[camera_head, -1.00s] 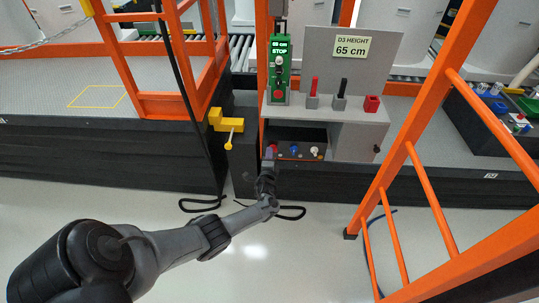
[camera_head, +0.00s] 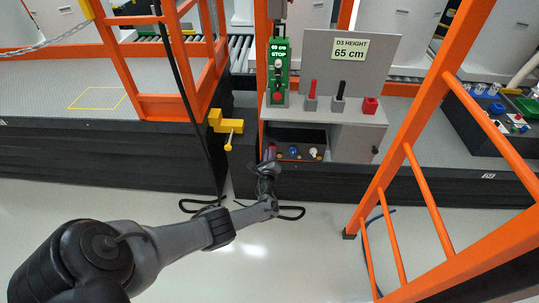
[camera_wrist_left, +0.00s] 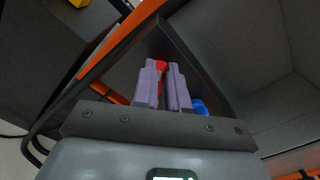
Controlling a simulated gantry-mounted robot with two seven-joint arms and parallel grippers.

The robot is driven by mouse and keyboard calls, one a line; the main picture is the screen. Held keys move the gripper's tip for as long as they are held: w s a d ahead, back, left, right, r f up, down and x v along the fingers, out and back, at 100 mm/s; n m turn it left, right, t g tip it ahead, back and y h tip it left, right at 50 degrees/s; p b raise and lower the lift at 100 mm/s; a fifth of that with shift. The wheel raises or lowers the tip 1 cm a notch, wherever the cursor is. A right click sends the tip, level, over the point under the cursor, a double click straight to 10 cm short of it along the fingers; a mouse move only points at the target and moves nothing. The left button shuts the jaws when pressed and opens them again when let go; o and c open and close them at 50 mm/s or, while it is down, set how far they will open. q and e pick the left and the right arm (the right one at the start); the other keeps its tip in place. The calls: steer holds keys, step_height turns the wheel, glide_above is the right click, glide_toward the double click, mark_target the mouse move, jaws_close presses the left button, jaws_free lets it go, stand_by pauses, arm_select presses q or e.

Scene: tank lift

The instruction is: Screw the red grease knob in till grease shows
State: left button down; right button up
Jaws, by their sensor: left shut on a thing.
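The red grease knob (camera_wrist_left: 161,66) shows between the two purple finger pads of my left gripper (camera_wrist_left: 162,78) in the left wrist view. The pads are shut on it and cover most of it. In the head view my left gripper (camera_head: 270,154) reaches into the left end of the open compartment under the control bench. A blue knob (camera_head: 294,150) and a white knob (camera_head: 313,152) stand to its right in the same row. The blue knob also shows beside the right pad in the left wrist view (camera_wrist_left: 198,106). I see no grease. My right gripper is out of view.
The grey bench (camera_head: 330,115) carries a green display box (camera_head: 279,72) reading STOP, a red lever, a black lever and a red block. A sign (camera_head: 350,47) reads 65 cm. A yellow crank (camera_head: 228,140) is left of the compartment. An orange ladder (camera_head: 420,150) stands right.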

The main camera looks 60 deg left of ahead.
arm_select(q)
steer(key=shift+f+m, duration=0.1)
steer(key=shift+m, duration=0.5)
steer(key=c, duration=1.2)
jaws_free()
steer(key=shift+o, duration=0.2)
steer(key=p+v, duration=0.6)
steer(key=v, duration=0.4)
steer(key=shift+s+d, duration=0.25)
steer(key=shift+d, duration=0.1)
